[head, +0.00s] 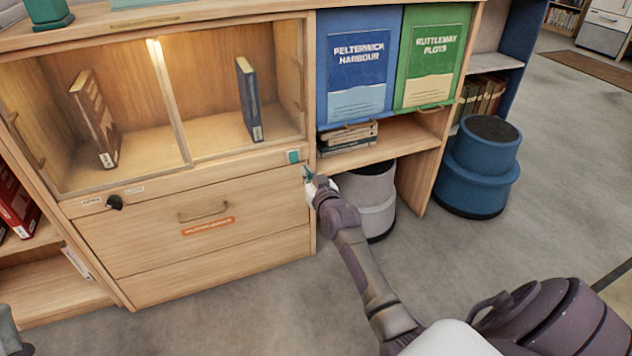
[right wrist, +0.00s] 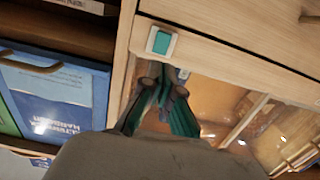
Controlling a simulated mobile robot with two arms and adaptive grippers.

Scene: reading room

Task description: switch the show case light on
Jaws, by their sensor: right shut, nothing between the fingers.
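The show case (head: 235,152) is a wooden cabinet with glass doors. Its inside looks warmly lit, with a bright strip (head: 154,52) near the top middle. A small teal switch (head: 293,156) in a pale frame sits on the rail at the right end below the glass; the right wrist view shows the switch (right wrist: 160,41) close up. My right gripper (head: 307,173) is shut and empty, just right of and below the switch in the head view. In the right wrist view its fingertips (right wrist: 164,84) appear close to the switch; contact cannot be told.
A black knob (head: 115,202) and a drawer handle (head: 203,212) are on the cabinet front. Two books stand behind the glass. Blue (head: 355,65) and green (head: 432,55) panels are to the right. A grey stool (head: 368,190) and a blue stool (head: 480,170) stand beyond my right arm.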

